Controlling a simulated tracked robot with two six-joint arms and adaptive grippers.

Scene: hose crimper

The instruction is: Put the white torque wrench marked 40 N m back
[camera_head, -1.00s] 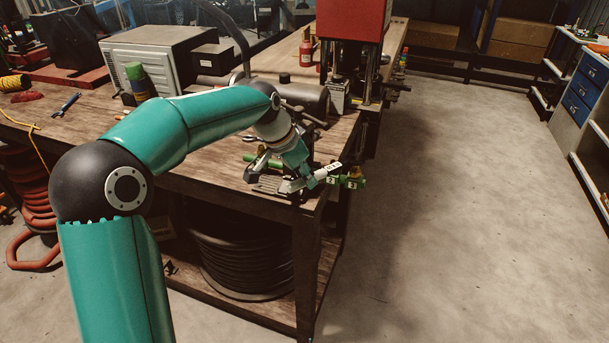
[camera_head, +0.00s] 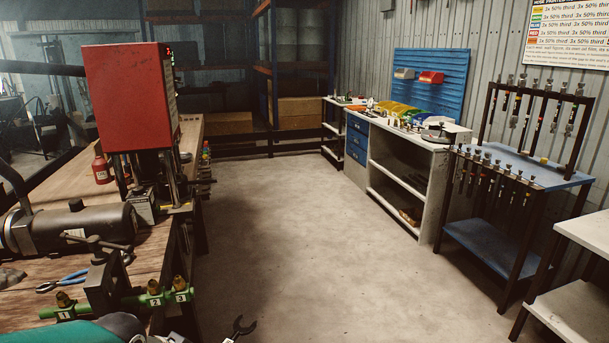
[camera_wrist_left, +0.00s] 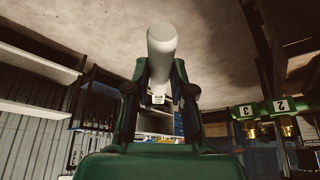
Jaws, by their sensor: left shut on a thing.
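In the left wrist view my left gripper (camera_wrist_left: 161,70) is shut on a white cylindrical handle (camera_wrist_left: 162,45), which fits the white torque wrench. Its marking cannot be read now. Which place there is free cannot be told. My right gripper is not in view.
The wooden bench (camera_head: 150,255) at the left carries a red press (camera_head: 130,98), a dark cylinder (camera_head: 75,228) and the manifold with numbered brass fittings. A white shelf unit (camera_head: 435,185) stands beside the stand. The concrete floor (camera_head: 310,240) between is clear.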

